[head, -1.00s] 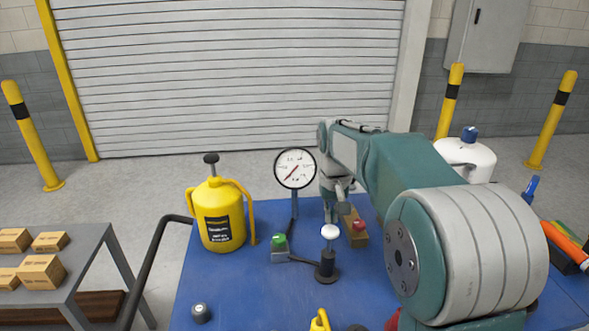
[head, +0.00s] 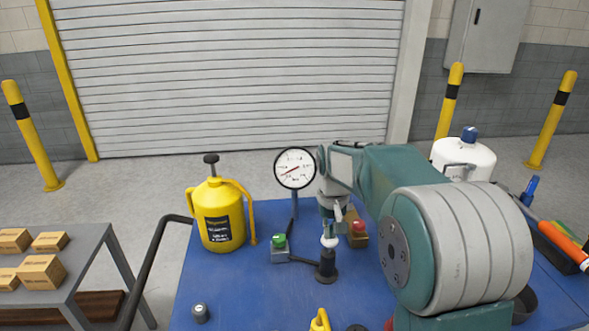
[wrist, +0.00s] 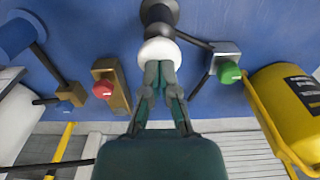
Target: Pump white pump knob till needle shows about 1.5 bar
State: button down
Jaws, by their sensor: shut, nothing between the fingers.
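The white pump knob (head: 329,242) tops a dark pump body (head: 326,264) on the blue table. My gripper (head: 330,230) is shut and empty, pointing down with its fingertips at the knob's top. In the wrist view the closed fingertips (wrist: 160,68) overlap the edge of the white knob (wrist: 157,47) and appear to touch it. The round gauge (head: 295,168) stands on a post behind the pump. Its red needle points left and slightly down; the scale numbers are too small to read surely.
A green button (head: 279,240) on a grey block sits left of the pump, and a red button (head: 358,227) on a brown block sits to the right. A yellow jug (head: 217,217) stands at the left. The blue table's front left is mostly clear.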

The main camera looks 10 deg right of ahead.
jog(key=shift+f, duration=0.75)
jog(key=shift+r, duration=2.45)
jog(key=shift+f, duration=0.1)
jog(key=shift+f, duration=2.35)
jog(key=shift+r, duration=2.45)
